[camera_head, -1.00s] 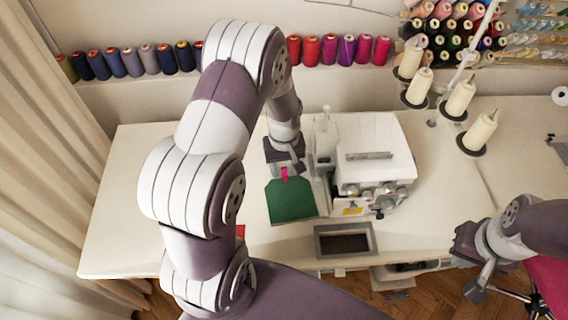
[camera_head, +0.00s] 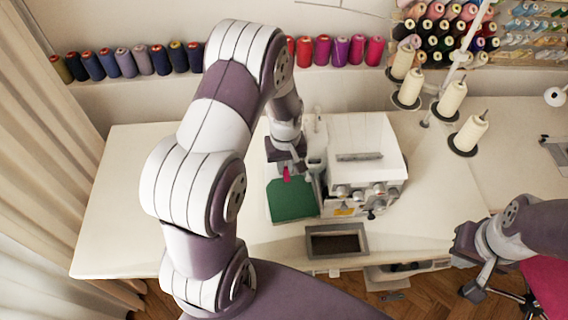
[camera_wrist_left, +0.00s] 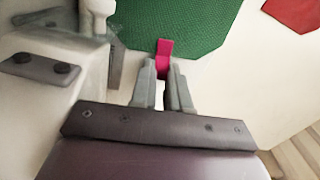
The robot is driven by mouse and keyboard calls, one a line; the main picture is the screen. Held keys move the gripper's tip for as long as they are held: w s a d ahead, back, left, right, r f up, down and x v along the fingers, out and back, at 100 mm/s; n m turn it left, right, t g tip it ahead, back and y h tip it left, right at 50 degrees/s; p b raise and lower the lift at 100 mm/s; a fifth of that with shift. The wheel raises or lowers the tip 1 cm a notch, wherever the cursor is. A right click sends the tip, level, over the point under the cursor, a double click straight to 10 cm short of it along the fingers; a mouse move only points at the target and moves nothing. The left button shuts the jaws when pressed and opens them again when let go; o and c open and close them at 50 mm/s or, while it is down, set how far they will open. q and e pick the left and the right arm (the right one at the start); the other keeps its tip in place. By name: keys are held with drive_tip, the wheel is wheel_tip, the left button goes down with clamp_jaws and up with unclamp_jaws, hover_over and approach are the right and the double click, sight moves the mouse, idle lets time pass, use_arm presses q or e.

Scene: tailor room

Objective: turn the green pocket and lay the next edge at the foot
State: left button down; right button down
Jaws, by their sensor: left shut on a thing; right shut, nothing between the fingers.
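The green pocket (camera_head: 292,202) lies flat on the table, its right side against the left side of the white overlock machine (camera_head: 362,150). A pink tab (camera_head: 286,174) stands at its far edge. My left gripper (camera_head: 285,167) is at that tab. In the left wrist view its fingers (camera_wrist_left: 165,78) are shut on the pink tab (camera_wrist_left: 164,52), with the green cloth (camera_wrist_left: 180,22) just beyond. The foot cannot be made out clearly; machine parts (camera_wrist_left: 95,20) show beside the cloth. My right gripper (camera_head: 470,268) is shut and empty at the lower right, away from the pocket.
A red piece (camera_wrist_left: 294,12) lies apart from the pocket in the left wrist view. A grey-framed tray (camera_head: 337,241) sits at the table's front edge. Thread cones (camera_head: 452,98) stand behind right of the machine. The table left of my left arm is clear (camera_head: 125,200).

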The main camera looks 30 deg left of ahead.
use_arm(q)
drive_tip(key=c, duration=1)
unclamp_jaws()
drive_tip(key=shift+w, duration=0.1)
drive_tip(key=shift+c, duration=0.2)
wheel_tip(320, 180, up, 13)
drive_tip(key=b, duration=0.1)
drive_tip(key=shift+f, duration=0.15)
drive_tip(key=s+d+m+t, duration=0.1)
drive_tip(key=s+d+m, duration=0.5)
drive_tip(key=s, duration=0.5)
drive_tip(key=shift+f+m, duration=0.15)
drive_tip(key=shift+m, duration=0.85)
